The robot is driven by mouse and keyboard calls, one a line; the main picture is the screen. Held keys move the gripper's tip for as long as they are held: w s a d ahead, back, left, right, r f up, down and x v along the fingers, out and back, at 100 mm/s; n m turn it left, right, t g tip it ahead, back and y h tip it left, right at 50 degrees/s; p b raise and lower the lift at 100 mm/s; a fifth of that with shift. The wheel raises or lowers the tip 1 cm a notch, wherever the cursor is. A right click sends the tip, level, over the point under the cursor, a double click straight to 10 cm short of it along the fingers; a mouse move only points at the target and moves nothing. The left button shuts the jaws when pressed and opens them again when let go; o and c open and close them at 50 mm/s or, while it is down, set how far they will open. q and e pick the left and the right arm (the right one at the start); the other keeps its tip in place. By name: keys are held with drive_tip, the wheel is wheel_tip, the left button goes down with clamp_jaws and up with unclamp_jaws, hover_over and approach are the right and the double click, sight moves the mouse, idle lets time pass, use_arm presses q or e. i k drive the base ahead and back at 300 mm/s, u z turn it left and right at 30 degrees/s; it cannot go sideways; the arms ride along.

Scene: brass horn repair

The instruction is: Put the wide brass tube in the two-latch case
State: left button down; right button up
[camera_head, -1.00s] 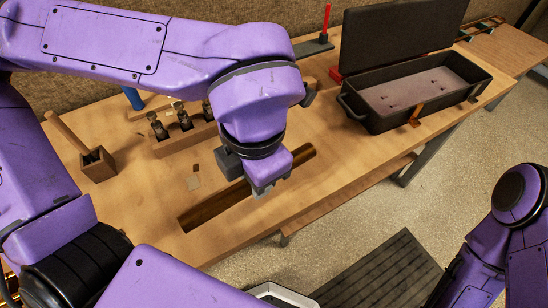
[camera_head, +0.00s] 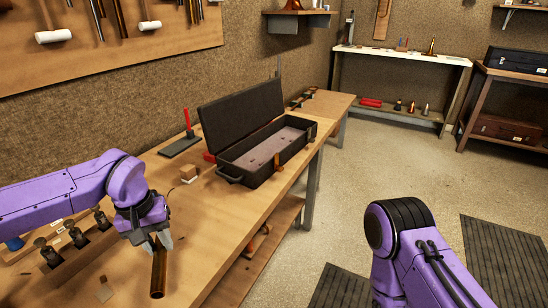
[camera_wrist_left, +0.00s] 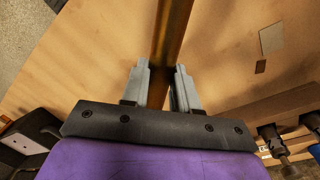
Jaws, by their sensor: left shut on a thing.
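My left gripper (camera_head: 160,243) is shut on a wide brass tube (camera_head: 158,274) over the workbench's near left part. In the left wrist view the tube (camera_wrist_left: 172,32) runs between the two fingers of the gripper (camera_wrist_left: 161,68). One end of the tube is hidden by the gripper in the head view, and its height above the bench is hard to tell. The two-latch case (camera_head: 262,173) stands open and empty farther along the bench, with its dark lid (camera_head: 243,115) raised at the back and its latches hanging at the front. My right gripper is out of view.
A wooden block with several dark fittings (camera_head: 79,238) stands left of the tube. The bench front edge borders open floor.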

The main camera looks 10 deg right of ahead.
sight(273, 152)
drive_tip(key=z, duration=0.5)
drive_tip(key=k, duration=0.65)
drive_tip(key=z, duration=0.8)
drive_tip(key=i, duration=1.4)
drive_tip(key=u, duration=0.75)
